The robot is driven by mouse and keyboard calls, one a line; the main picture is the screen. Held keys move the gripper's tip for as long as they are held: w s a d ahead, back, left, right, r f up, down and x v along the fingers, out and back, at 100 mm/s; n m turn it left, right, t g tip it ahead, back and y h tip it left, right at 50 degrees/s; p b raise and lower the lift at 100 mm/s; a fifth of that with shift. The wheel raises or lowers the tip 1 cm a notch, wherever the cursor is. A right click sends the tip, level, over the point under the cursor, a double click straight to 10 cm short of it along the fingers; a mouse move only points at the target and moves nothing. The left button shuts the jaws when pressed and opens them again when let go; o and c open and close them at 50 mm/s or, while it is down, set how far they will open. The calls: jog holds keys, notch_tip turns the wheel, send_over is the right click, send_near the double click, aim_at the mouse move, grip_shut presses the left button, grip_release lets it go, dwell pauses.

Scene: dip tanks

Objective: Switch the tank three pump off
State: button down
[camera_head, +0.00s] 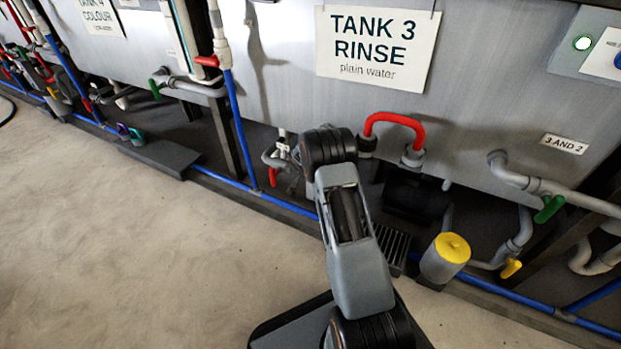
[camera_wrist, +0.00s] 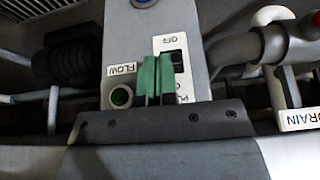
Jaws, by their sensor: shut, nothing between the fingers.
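In the wrist view my gripper (camera_wrist: 157,66) is shut and empty, with its two green fingertips together in front of a grey pump switch panel (camera_wrist: 125,22). A dark switch (camera_wrist: 179,61) under an OFF label (camera_wrist: 170,41) sits just right of the fingertips, partly covered by them. I cannot tell its position or whether I touch it. A FLOW label (camera_wrist: 122,70) and a dark green round lamp (camera_wrist: 121,96) are to the left. Another label is mostly hidden. In the head view the TANK 3 RINSE sign (camera_head: 377,47) hangs on the tank (camera_head: 480,90); my arm hides the gripper.
A red pipe loop (camera_head: 394,119) rises above a dark pump (camera_head: 415,196). A yellow-capped canister (camera_head: 451,250) stands to the right. A blue pipe (camera_head: 235,130) and green-handled valves (camera_head: 549,209) line the tanks. In the wrist view a DRAIN label (camera_wrist: 300,118) is at right. Open floor (camera_head: 110,250) lies left.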

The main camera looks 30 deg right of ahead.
jog(key=shift+s+a+f, duration=0.15)
jog(key=shift+a+f, duration=0.1)
jog(key=shift+f, duration=0.25)
jog(key=shift+s+a+f, duration=0.15)
jog(key=shift+a+f, duration=0.1)
jog(key=shift+f, duration=0.2)
jog(key=shift+r, duration=0.15)
jog(key=shift+r, duration=0.7)
jog(key=s+a+r, duration=0.3)
jog(key=s+a, duration=0.2)
jog(key=a, duration=0.2)
jog(key=shift+s+a, duration=0.3)
jog(key=shift+s, duration=0.05)
